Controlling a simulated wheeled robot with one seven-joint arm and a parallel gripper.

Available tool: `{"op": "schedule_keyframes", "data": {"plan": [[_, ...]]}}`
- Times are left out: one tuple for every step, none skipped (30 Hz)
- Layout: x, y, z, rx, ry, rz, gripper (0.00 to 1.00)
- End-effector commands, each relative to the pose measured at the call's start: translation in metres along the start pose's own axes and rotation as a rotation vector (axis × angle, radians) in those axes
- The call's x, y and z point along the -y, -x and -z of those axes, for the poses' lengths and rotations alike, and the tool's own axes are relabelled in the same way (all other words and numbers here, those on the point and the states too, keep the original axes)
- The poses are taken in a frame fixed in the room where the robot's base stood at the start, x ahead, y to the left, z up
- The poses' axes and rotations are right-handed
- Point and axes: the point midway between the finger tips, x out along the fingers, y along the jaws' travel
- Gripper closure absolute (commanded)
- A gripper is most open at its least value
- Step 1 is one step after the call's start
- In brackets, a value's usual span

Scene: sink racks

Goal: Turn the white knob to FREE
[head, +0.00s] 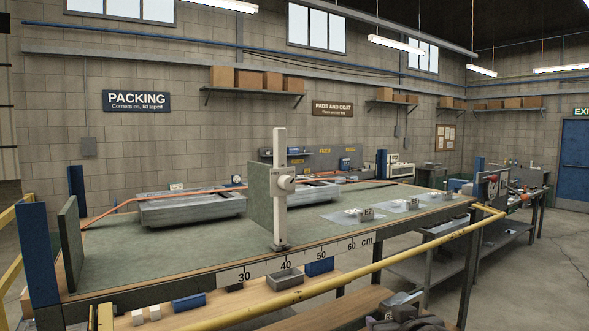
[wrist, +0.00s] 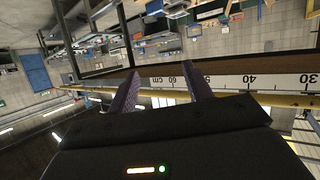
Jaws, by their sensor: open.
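Any FREE marking is too small to read. My gripper (wrist: 163,80) shows in the wrist view with two dark fingers spread apart and nothing between them. In the head view, a dark part of my arm's end (head: 405,312) shows at the bottom right, low and to the right of the knob, well apart from it. I cannot make out the knob in the wrist view, which looks upside down.
The green-topped bench (head: 190,245) has a centimetre scale (head: 290,264) along its front edge. A yellow rail (head: 370,268) runs in front of it. Metal trays (head: 192,207) and small grey blocks (head: 367,214) stand on top. A lower shelf holds a grey bin (head: 285,279) and blue blocks (head: 188,302).

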Motion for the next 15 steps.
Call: {"op": "schedule_keyframes", "data": {"plan": [[0.003,0.015,0.051,-0.1,0.023,0.039,0.5],[0.008,0.023,0.075,-0.153,0.037,0.07,0.5],[0.015,0.034,0.104,-0.22,0.058,0.116,0.5],[0.021,0.044,0.125,-0.264,0.076,0.153,0.5],[0.027,0.055,0.144,-0.304,0.095,0.19,0.5],[0.036,0.068,0.165,-0.346,0.12,0.242,0.5],[0.042,0.078,0.179,-0.371,0.137,0.278,0.5],[0.048,0.087,0.19,-0.391,0.155,0.313,0.5],[0.056,0.098,0.201,-0.408,0.176,0.354,0.5],[0.061,0.105,0.208,-0.417,0.19,0.381,0.5],[0.065,0.111,0.212,-0.423,0.201,0.404,0.5],[0.069,0.116,0.217,-0.427,0.214,0.428,0.5],[0.071,0.119,0.218,-0.429,0.22,0.44,0.5],[0.073,0.121,0.219,-0.429,0.225,0.45,0.5],[0.074,0.123,0.219,-0.429,0.227,0.458,0.5]]}}
